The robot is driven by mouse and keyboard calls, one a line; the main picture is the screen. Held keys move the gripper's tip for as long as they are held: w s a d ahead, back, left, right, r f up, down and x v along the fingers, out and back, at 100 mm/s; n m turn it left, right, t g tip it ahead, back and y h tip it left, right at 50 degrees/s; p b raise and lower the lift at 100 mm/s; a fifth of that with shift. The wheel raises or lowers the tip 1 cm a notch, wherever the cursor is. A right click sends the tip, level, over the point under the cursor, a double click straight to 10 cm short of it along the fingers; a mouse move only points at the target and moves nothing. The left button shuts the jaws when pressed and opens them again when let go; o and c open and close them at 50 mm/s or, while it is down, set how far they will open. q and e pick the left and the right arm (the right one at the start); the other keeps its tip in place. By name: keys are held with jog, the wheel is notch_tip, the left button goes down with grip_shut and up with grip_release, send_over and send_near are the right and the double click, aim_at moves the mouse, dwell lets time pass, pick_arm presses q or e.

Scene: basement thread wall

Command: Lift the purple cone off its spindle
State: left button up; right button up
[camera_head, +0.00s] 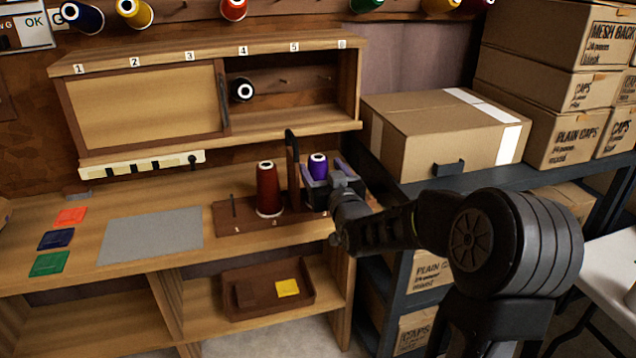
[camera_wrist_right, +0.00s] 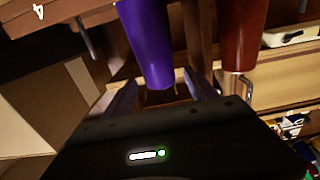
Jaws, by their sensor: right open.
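The purple cone (camera_head: 318,167) stands upright on the right part of the wooden spindle board (camera_head: 231,222); its foot is hidden behind my right gripper. My right gripper (camera_head: 322,177) is open, with one finger on each side of the cone. The right wrist view shows the purple cone (camera_wrist_right: 150,40) upside down, its narrow end between the open fingers (camera_wrist_right: 160,92). I cannot tell whether either finger touches it. My left gripper is not in view.
A dark red cone (camera_head: 268,190) stands close left of the purple one, and a bare spindle (camera_head: 233,207) is farther left. A dark upright post (camera_head: 292,160) rises just behind. A shelf cabinet (camera_head: 210,55) overhangs the back. Cardboard boxes (camera_head: 440,130) stand right.

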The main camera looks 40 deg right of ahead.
jog(key=x, duration=0.3)
jog(key=shift+w+d, duration=0.15)
jog(key=shift+w, duration=0.15)
jog(key=shift+c, duration=0.4)
grip_shut()
dwell(0.4)
